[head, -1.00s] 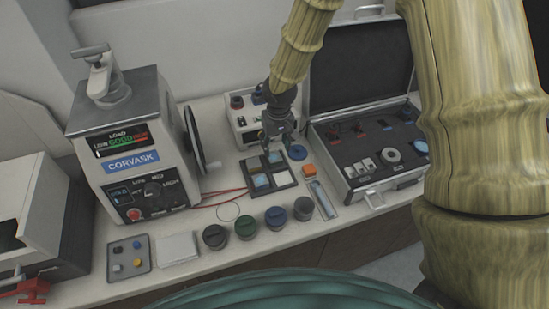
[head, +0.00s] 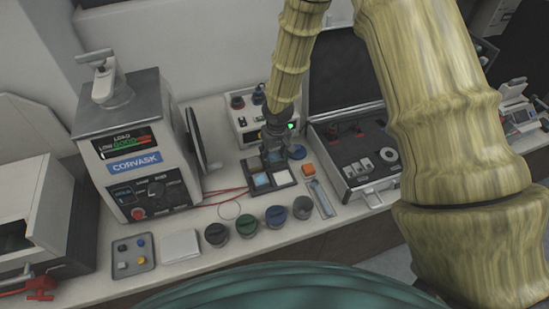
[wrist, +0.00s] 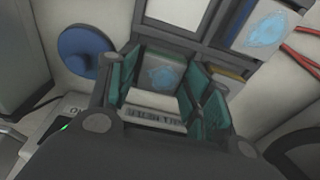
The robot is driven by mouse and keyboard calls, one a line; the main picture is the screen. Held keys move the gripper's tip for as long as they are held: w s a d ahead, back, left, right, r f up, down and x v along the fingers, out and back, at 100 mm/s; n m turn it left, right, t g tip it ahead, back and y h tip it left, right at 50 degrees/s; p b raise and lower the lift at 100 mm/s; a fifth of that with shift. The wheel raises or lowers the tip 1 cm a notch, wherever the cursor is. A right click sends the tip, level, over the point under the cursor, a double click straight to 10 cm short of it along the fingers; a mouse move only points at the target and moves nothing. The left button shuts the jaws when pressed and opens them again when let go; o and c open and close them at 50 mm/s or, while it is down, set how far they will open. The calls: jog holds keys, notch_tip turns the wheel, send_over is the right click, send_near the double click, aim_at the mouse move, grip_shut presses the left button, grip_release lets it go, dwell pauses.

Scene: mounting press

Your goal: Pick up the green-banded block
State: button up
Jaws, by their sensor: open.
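The block tray (head: 283,186), dark with square compartments, stands on the bench and also shows in the wrist view (wrist: 212,28). My gripper (head: 274,160) is over the tray's back part, pointing down. In the wrist view my gripper (wrist: 165,88) is open, with teal pads on either side of a grey block (wrist: 164,72) with a pale blue patterned top. Another blue-patterned block (wrist: 266,28) sits in a compartment at the upper right. A white-topped one (wrist: 180,12) shows at the top.
The press (head: 130,150) stands left of the tray. A white unit (head: 247,115) stands close behind my gripper. Several round jars (head: 246,225) line the front. An open case (head: 365,165) is right.

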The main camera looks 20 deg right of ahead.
jog(key=c, duration=1.1)
